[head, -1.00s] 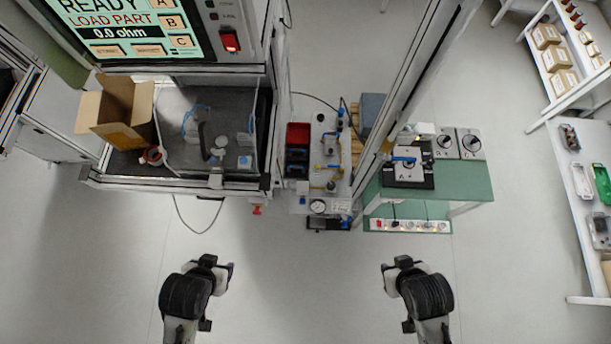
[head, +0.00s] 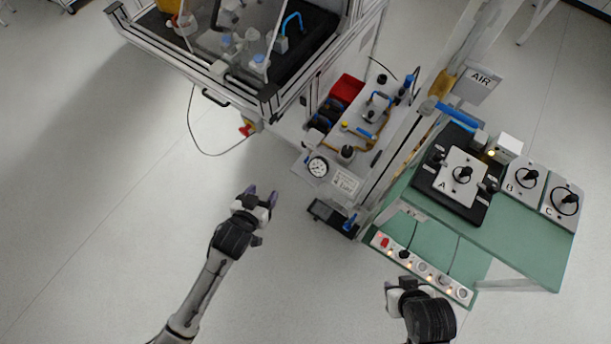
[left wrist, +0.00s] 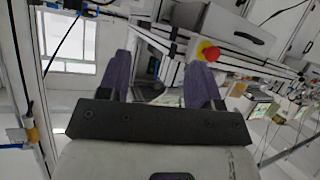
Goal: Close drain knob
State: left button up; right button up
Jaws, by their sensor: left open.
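No part is labelled as the drain knob. A small blue-handled fitting (head: 350,222) sits low at the front of the air panel (head: 345,180), beside a black tray-like part. A red knob on a yellow base (head: 247,130) hangs under the front edge of the test cell; a red-and-yellow knob also shows in the left wrist view (left wrist: 208,50), beyond the right finger. My left gripper (head: 262,194) is open and empty, over the floor left of the panel, apart from both knobs. Its purple fingers also show in the left wrist view (left wrist: 158,80). My right gripper (head: 392,288) is low, near the green table.
A pressure gauge (head: 318,167) and several valves crowd the air panel. A black cable loops under the test cell (head: 225,90). Floor at left is clear.

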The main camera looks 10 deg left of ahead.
pick_arm(q)
jog(key=w+d+f+m+t+h+b, duration=0.1)
jog(key=w+d+f+t+h+b, duration=0.2)
jog(key=f+b, duration=0.75)
jog(key=w+f+m+h+b, duration=0.15)
jog(key=w+f+b, duration=0.35)
jog(key=f+b, duration=0.55)
jog(key=w+d+h+b, duration=0.1)
jog(key=w+d+b, duration=0.4)
jog(key=w, duration=0.6)
jog(key=shift+w+d+f+t, duration=0.3)
jog(key=shift+w+d, duration=0.05)
jog(key=shift+d, duration=0.75)
jog(key=shift+c, duration=0.4)
jog(key=shift+c, duration=0.8)
jog(key=c, duration=0.7)
